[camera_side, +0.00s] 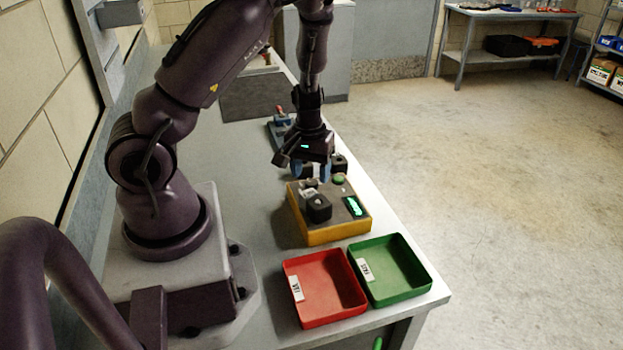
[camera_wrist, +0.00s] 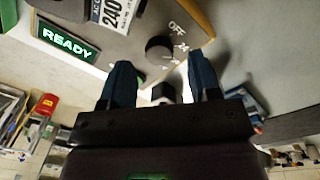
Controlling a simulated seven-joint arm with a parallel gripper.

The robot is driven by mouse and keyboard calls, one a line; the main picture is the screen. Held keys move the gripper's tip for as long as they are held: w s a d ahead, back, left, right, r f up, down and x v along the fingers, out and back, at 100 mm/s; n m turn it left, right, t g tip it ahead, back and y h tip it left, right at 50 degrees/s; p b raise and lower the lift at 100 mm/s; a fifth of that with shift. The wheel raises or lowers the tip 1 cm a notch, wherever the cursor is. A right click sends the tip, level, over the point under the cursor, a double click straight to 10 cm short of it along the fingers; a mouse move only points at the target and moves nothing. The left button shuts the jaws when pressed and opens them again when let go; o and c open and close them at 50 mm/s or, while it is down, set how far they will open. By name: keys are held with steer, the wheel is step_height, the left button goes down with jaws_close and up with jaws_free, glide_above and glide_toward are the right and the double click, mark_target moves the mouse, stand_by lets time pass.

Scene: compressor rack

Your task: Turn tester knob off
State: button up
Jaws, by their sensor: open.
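The tester (camera_side: 325,236) is a yellow box with a grey top on the bench. Its lit green display (camera_side: 354,206) reads READY in the wrist view (camera_wrist: 67,48). The knob (camera_wrist: 158,49) is dark and round, beside a printed OFF mark; where its pointer faces is unclear. In the side view the knob is hard to make out beneath the gripper. My gripper (camera_side: 311,175) is open above the far part of the tester. In the wrist view its two blue fingers (camera_wrist: 160,62) are apart, with the knob just beyond and between the tips, not gripped.
A black block (camera_side: 319,208) and a green button (camera_side: 339,179) are on the tester top. A red tray (camera_side: 325,310) and a green tray (camera_side: 415,283) lie in front, near the bench edge. A blue device with a red-topped lever (camera_side: 280,118) stands behind.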

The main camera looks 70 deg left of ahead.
mark_target(312, 185)
steer(key=shift+w+f, duration=0.1)
steer(key=shift+f, duration=1.2)
steer(key=c, duration=0.9)
steer(key=shift+d+n, duration=0.1)
steer(key=shift+n, duration=0.3)
steer(key=n, duration=0.4)
steer(key=shift+n, duration=2.6)
